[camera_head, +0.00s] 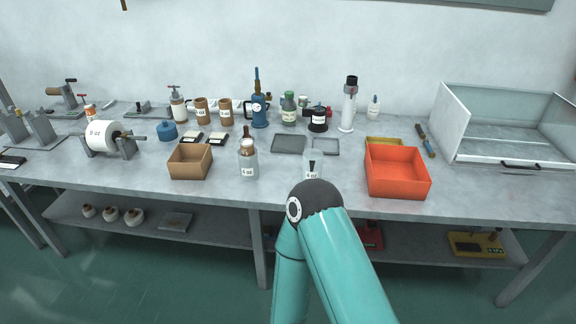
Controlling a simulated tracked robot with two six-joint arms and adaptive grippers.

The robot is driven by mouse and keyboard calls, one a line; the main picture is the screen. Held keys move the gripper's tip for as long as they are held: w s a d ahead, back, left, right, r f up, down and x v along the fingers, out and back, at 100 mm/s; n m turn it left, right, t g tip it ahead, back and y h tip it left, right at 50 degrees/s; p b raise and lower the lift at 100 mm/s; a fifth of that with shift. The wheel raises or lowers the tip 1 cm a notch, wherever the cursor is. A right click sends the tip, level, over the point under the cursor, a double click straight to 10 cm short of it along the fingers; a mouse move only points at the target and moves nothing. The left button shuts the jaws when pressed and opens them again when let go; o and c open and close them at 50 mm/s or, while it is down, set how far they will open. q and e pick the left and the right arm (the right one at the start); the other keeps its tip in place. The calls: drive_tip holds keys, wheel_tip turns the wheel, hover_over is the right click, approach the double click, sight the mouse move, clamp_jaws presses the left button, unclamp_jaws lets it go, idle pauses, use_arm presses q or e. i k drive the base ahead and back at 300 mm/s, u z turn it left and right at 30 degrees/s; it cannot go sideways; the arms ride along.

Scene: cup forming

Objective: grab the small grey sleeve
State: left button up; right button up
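A small greyish piece (312,174) with a "4 oz" label stands near the bench's front edge, with a dark stem at its top. Its lower part is hidden behind my teal arm. It may be the small grey sleeve, but I cannot tell for sure. A larger greyish piece (249,163) with a "6 oz" label and a brown top stands upright to its left. One teal arm of mine rises from the bottom, its dark rounded joint in front of the "4 oz" piece. Neither gripper shows.
An open brown box (190,162) is at the left and a red-orange tray (397,173) at the right. A white roll (103,136) marked "8 oz" lies on a stand. Bottles and jars line the back. A clear-sided case (510,130) fills the right end.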

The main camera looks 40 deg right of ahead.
sight(248, 167)
drive_tip(key=z, duration=0.55)
drive_tip(key=i, duration=1)
